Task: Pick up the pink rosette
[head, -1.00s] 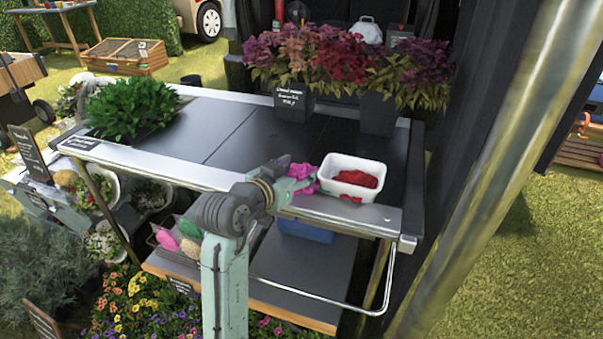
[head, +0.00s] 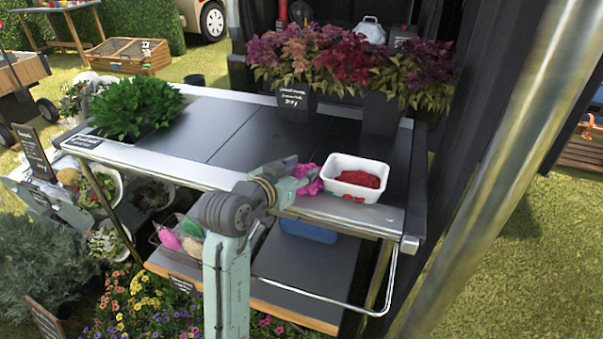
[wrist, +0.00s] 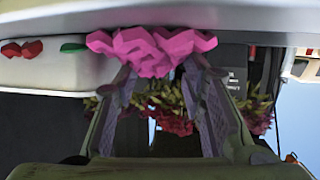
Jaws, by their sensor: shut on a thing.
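The pink rosette (head: 308,177) is at the front edge of the dark table, just left of a white tub. In the wrist view the rosette (wrist: 150,50) sits between and across the fingertips of my gripper (wrist: 155,75). My gripper (head: 296,172) is shut on it. In the head view the arm and gripper hide part of the rosette. I cannot tell whether the rosette touches the tabletop.
The white tub (head: 340,167) with red content stands close beside the rosette. Potted dark-leaved plants (head: 380,115) stand at the back, and a leafy green plant (head: 135,105) at the left. The table's middle (head: 225,125) is clear. A metal pole (head: 490,150) rises at right.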

